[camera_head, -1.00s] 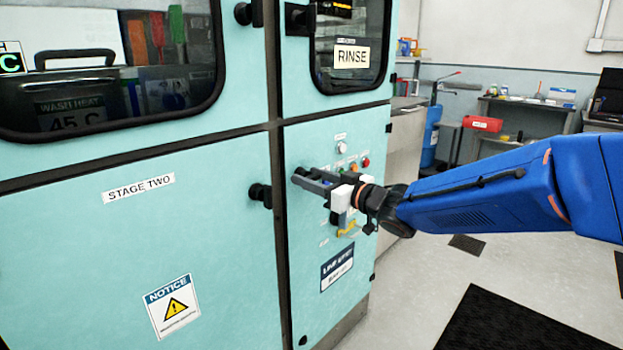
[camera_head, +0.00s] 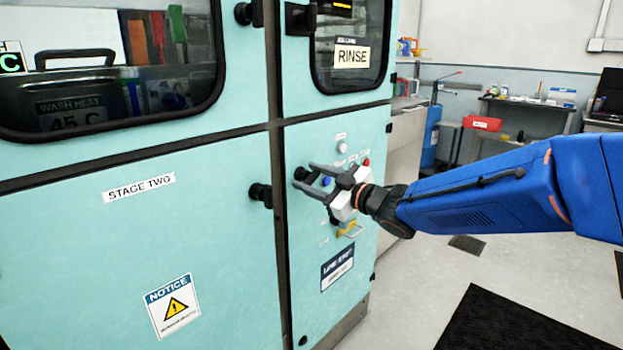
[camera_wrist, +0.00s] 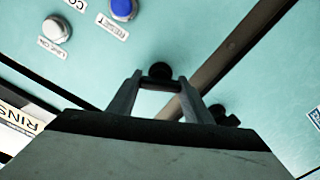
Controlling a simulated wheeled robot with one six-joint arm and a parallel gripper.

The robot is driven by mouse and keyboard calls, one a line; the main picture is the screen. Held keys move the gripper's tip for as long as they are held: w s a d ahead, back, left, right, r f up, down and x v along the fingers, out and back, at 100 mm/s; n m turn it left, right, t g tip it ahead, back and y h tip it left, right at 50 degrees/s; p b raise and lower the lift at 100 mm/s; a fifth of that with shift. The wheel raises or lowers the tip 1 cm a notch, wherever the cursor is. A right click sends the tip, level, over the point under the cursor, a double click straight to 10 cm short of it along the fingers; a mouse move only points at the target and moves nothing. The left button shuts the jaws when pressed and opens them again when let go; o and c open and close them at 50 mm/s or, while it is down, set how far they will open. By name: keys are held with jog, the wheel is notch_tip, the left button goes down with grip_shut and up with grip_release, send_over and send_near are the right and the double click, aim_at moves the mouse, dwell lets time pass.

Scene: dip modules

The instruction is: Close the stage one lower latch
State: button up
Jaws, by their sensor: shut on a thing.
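A black latch knob (camera_head: 300,173) stands out from the teal lower right panel (camera_head: 306,240), near its left edge. My gripper (camera_head: 304,176) has its two grey fingers around this knob and is shut on it. In the wrist view the knob (camera_wrist: 160,70) shows between the tips of my gripper (camera_wrist: 160,79). The knob's inner part is partly hidden by the fingers. A second black latch (camera_head: 260,194) sits to the left, across the dark seam, on the panel marked STAGE TWO. It also shows in the wrist view (camera_wrist: 221,114). No stage one label is visible.
Buttons, including a white one (camera_head: 342,148), a red one (camera_head: 366,162) and a blue one (camera_wrist: 122,9), sit close to my gripper. A yellow handle (camera_head: 349,229) is below it. Upper window doors carry black latches (camera_head: 248,14).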

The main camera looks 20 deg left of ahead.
jog(key=n, duration=0.6)
jog(key=shift+s+f, duration=0.1)
jog(key=n, duration=0.6)
jog(key=shift+f, duration=0.1)
dwell(0.4)
jog(key=o, duration=1.1)
jog(key=shift+c, duration=0.2)
jog(key=v, duration=1.7)
jog(key=shift+d, duration=0.2)
